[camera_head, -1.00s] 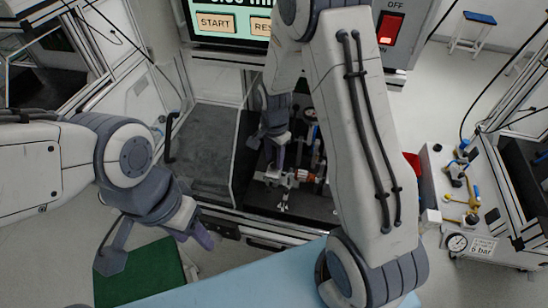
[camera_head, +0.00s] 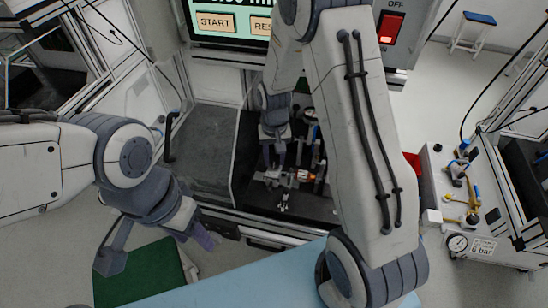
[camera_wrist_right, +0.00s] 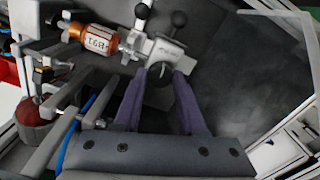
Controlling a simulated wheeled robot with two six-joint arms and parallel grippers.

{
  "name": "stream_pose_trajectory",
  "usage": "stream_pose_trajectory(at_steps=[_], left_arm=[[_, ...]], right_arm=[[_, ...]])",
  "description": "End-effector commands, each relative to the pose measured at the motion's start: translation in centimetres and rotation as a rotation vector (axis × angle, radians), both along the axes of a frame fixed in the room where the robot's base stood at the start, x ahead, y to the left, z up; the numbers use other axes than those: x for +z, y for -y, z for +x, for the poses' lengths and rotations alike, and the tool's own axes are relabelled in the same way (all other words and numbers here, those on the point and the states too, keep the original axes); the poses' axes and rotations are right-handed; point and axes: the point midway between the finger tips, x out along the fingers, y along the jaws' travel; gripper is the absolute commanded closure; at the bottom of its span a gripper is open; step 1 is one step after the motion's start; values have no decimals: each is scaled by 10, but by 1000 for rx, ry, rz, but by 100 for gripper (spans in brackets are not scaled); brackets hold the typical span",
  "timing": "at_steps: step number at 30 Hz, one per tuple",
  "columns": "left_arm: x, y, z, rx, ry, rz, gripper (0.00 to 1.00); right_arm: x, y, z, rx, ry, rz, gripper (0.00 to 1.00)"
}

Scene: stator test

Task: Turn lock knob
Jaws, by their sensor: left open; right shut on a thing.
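The lock knob (camera_wrist_right: 158,90) is a dark round knob with a pale mark, on a metal clamp block (camera_wrist_right: 160,55) in the right wrist view. My right gripper (camera_wrist_right: 158,82) has its two purple fingers on either side of the knob, shut on it. In the head view my right gripper (camera_head: 274,160) reaches down into the test bay, where the knob is too small to make out. A copper stator (camera_wrist_right: 98,42) with a white label sits beside the clamp; it also shows in the head view (camera_head: 305,175). My left gripper (camera_head: 208,240) is open and empty, outside the bay.
Two black ball-ended levers (camera_wrist_right: 142,11) stand close to the knob. A blue hose (camera_wrist_right: 72,140) runs near my right gripper. The dark bay floor (camera_wrist_right: 230,70) is clear on the right in the wrist view. A screen (camera_head: 225,22) and red switch (camera_head: 390,28) are above.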

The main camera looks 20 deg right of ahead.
Motion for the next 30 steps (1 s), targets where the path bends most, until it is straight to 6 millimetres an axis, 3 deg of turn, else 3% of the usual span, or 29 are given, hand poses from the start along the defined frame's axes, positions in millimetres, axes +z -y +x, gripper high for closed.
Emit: stream_pose_trajectory(at_steps=[15, 30], left_arm=[[-1, 0, 0, 0, 0, 0, 50], [-1, 0, 0, 0, 0, 0, 50]], right_arm=[[1, 0, 2, 449, 5, -1, 100], [1, 0, 2, 640, 8, -1, 100]])
